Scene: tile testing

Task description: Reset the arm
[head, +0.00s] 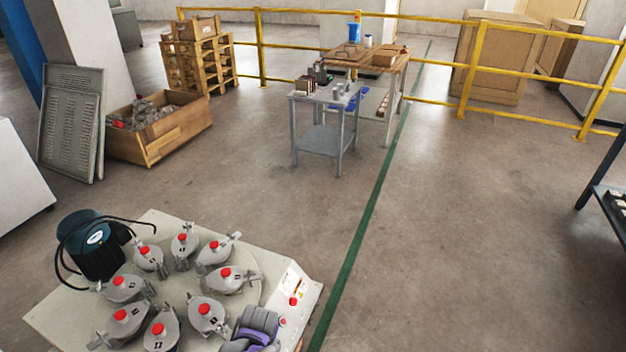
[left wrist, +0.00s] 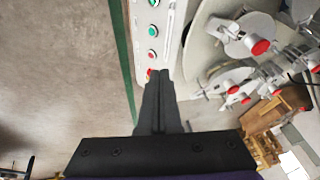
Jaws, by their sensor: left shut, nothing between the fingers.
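My left gripper (left wrist: 158,78) shows in the left wrist view with its two dark fingers together and nothing between them. Its tips appear over the edge of the machine's control panel (left wrist: 153,32), near a red button; I cannot tell whether they touch it. In the head view a grey and purple part of my arm shows at the bottom, in front of the testing machine (head: 275,277); the fingers cannot be made out there. The machine carries a ring of several grey lidded pots with red knobs (head: 226,280). My right gripper is in neither view.
A dark green motor (head: 92,245) stands on the machine's left. A grey table (head: 325,140) and a wooden crate (head: 160,140) stand farther back. A yellow railing (head: 470,70) crosses behind. The floor (head: 440,240) right of the green line is clear.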

